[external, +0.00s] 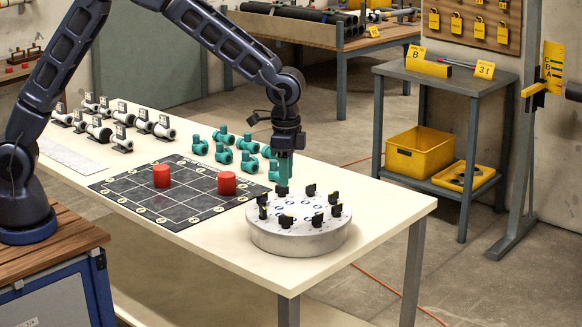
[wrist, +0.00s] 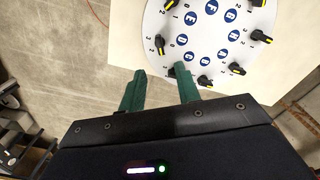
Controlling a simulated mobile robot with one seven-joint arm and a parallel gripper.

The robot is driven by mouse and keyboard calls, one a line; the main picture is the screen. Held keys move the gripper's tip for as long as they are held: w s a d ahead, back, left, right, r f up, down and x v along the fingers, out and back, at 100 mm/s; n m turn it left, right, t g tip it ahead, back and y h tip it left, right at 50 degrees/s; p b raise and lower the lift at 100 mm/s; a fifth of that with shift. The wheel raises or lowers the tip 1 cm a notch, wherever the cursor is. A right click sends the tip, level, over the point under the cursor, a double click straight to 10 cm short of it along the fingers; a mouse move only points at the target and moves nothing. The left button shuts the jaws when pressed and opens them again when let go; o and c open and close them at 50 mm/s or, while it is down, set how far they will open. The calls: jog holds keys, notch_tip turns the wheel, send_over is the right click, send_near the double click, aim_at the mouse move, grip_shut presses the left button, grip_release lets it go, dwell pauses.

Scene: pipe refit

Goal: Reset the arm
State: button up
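My gripper (external: 284,182) points straight down over the far edge of a round silver dial plate (external: 300,243) on the white table. In the wrist view its two green fingers (wrist: 158,76) stand apart with nothing between them. The right fingertip is close to a black knob and partly covers it; I cannot tell if they touch. The plate, pale in the wrist view (wrist: 180,38), carries a ring of black knobs (wrist: 236,68) with yellow marks, around blue lettered circles. My arm is bent, reaching from the left.
A black grid mat (external: 190,205) with two red cylinders (external: 226,183) lies left of the plate. Teal pipe fittings (external: 222,155) and several white-grey valves (external: 123,140) stand behind it. The table's front right corner is clear. A grey side table (external: 445,75) stands at the back right.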

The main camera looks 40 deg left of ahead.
jog(key=s+a+r+n+t, duration=0.1)
jog(key=a+r+n, duration=0.1)
jog(key=a+r, duration=0.65)
jog(key=a+r+n+t, duration=0.15)
jog(key=a+r, duration=0.25)
jog(key=a, duration=0.9)
jog(key=s+a+r+n, duration=0.1)
jog(key=a+r+n, duration=0.1)
jog(key=a+r, duration=0.7)
jog(key=s+a+f+n+t, duration=0.1)
jog(key=s+a+n, duration=0.5)
jog(key=s+a, duration=1.5)
jog(key=a+t, duration=0.1)
jog(key=a, duration=0.2)
jog(key=shift+n, duration=0.25)
